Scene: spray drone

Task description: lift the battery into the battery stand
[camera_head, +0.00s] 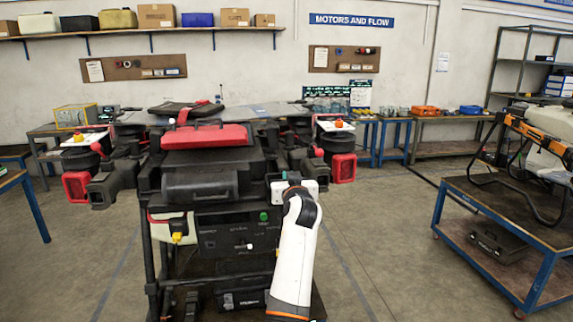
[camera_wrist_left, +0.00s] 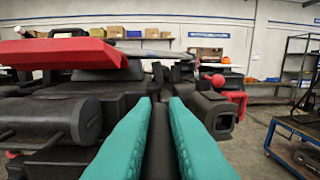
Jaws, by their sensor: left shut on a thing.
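The spray drone's dark body fills the middle of the head view, with a red slab (camera_head: 205,137) on top. A black block with a handle (camera_head: 200,184), which looks like the battery, sits at its front. In the left wrist view the black block (camera_wrist_left: 60,118) is left of the fingers. My left gripper (camera_wrist_left: 160,103) has its teal fingers shut on a dark bar (camera_wrist_left: 160,145); I cannot tell whether it belongs to the battery. I cannot pick out the battery stand for certain. My right gripper is not in view.
A dark rack with panels and a green button (camera_head: 264,216) stands under the drone. Black drone arms with red parts (camera_head: 344,167) spread to both sides. A blue-framed cart (camera_head: 505,215) stands at the right. Open floor lies between it and the rack.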

